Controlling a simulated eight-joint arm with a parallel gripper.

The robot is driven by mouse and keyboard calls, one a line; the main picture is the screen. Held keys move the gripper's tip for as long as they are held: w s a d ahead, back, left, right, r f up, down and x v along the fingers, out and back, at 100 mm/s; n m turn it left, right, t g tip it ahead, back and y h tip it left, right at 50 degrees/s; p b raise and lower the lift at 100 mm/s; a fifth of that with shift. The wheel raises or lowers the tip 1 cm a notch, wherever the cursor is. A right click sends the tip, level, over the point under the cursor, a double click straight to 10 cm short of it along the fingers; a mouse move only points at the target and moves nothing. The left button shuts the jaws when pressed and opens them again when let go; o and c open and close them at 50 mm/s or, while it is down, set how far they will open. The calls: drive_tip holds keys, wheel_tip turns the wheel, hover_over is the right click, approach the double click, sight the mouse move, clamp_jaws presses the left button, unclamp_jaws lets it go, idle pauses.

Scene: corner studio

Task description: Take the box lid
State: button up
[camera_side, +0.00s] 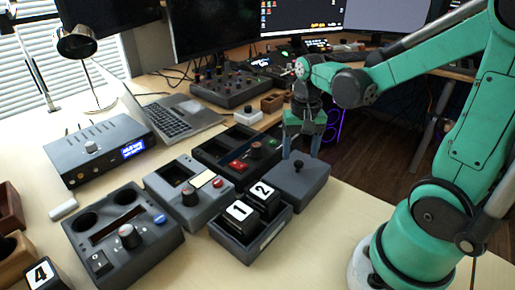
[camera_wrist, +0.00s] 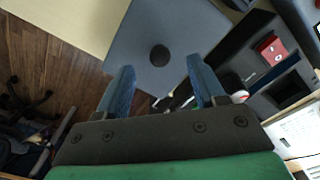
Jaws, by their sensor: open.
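The grey box lid (camera_side: 310,175) has a small dark round knob (camera_side: 298,164) on top and sits near the table's right edge. In the wrist view the lid (camera_wrist: 192,25) fills the top middle, with its knob (camera_wrist: 159,55) near the centre. My gripper (camera_side: 301,148) is open and empty, pointing down above the lid. In the wrist view the blue fingers of my gripper (camera_wrist: 161,75) stand apart, with the knob showing between and beyond their tips. No contact shows. What lies under the lid is hidden.
An open grey box (camera_side: 250,243) with black cubes marked 1 and 2 stands just left of the lid. Control boxes (camera_side: 188,197) with knobs stand further left. A laptop (camera_side: 172,118) is behind. The table's edge is close on the right.

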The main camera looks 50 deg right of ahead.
sight(299, 162)
drive_tip(key=shift+f, duration=1.8)
clamp_jaws()
